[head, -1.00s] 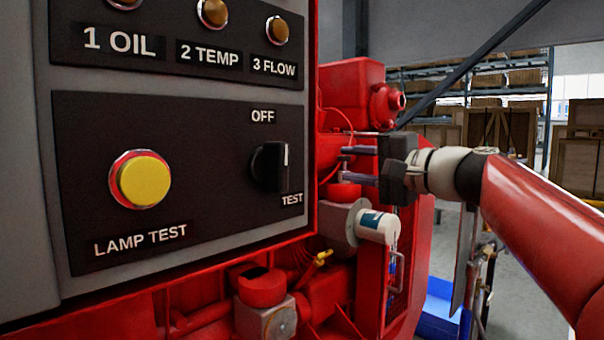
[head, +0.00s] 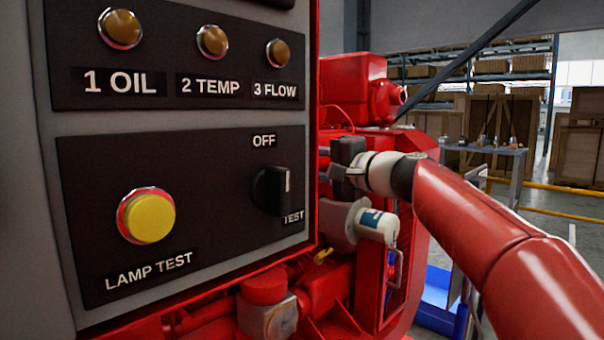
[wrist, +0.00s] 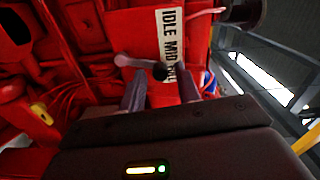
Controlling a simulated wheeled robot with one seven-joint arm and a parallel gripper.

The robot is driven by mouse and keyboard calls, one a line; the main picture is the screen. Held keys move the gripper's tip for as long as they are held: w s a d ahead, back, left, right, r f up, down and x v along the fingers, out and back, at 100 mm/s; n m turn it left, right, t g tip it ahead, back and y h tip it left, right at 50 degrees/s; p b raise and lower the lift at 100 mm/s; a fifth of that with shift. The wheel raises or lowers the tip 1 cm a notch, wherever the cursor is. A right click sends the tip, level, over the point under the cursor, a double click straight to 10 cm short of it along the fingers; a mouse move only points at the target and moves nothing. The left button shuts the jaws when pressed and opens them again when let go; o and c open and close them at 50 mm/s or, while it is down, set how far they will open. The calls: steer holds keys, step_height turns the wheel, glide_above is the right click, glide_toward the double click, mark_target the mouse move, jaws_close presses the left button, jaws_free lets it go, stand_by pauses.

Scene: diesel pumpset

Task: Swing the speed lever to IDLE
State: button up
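The speed lever (wrist: 138,63) shows in the wrist view as a short grey arm with a dark round end. It lies across the lower part of a white label plate (wrist: 171,33) reading IDLE, MID and a partly hidden third word. The lever's dark end is near the lower words, away from IDLE. My gripper (wrist: 160,72) has its two grey fingers apart, one on each side of that dark end. I cannot tell whether either finger touches it. In the head view my gripper (head: 333,174) is at the engine side, its fingertips partly hidden; the lever cannot be made out there.
The grey control panel (head: 90,180), with lamp test button (head: 150,216) and rotary switch (head: 270,190), stands close to the left of my gripper. A white cylinder (head: 377,226) sits just below it.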

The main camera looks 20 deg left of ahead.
steer(key=shift+c, duration=0.3)
steer(key=c, duration=0.4)
